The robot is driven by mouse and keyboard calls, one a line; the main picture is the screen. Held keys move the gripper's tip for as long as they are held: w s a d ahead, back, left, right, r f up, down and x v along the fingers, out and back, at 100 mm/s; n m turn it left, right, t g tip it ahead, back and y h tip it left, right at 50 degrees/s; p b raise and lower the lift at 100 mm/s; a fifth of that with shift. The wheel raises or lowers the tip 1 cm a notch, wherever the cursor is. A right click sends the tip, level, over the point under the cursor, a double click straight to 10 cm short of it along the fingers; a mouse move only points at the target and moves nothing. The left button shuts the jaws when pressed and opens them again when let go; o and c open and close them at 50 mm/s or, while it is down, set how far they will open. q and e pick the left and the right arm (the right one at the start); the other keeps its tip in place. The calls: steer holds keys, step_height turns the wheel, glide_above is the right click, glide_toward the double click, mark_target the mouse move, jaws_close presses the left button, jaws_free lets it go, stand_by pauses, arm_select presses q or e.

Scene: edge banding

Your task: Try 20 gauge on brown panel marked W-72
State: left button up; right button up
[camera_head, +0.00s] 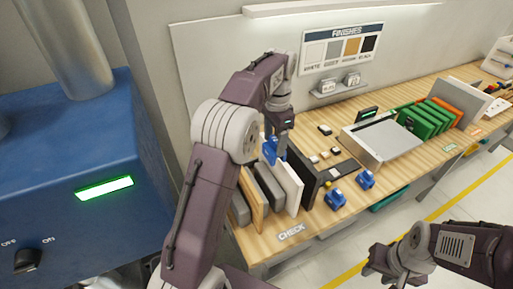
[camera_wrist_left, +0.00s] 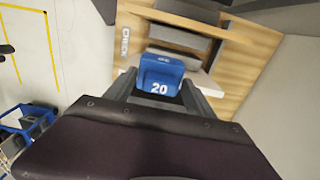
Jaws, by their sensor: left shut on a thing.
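My left gripper (camera_head: 276,134) is shut on a blue gauge (camera_head: 269,150), held above the standing panels. In the left wrist view the blue gauge (camera_wrist_left: 161,75) shows a white "20" between the fingers (camera_wrist_left: 160,95). A brown panel (camera_head: 251,196) stands among grey panels (camera_head: 269,186) at the left of the bench, with a white panel (camera_head: 290,184) and a black panel (camera_head: 304,172) to their right. The gauge is over the white panel's top area; contact cannot be told. No W-72 marking is legible. My right gripper (camera_head: 378,266) is low at the right, its fingers unclear.
Two more blue gauges (camera_head: 335,199) (camera_head: 366,179) sit on the wooden bench (camera_head: 400,181) near its front edge. A grey metal box (camera_head: 383,144), green panels (camera_head: 428,118) and a finishes board (camera_head: 341,48) are farther back. A blue machine (camera_head: 60,150) stands at left.

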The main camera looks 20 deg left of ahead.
arm_select(q)
steer(key=shift+w+d+r, duration=0.1)
steer(key=shift+d+r, duration=0.35)
steer(key=shift+d, duration=0.05)
step_height(320, 180, up, 7)
steer(key=p, duration=0.8)
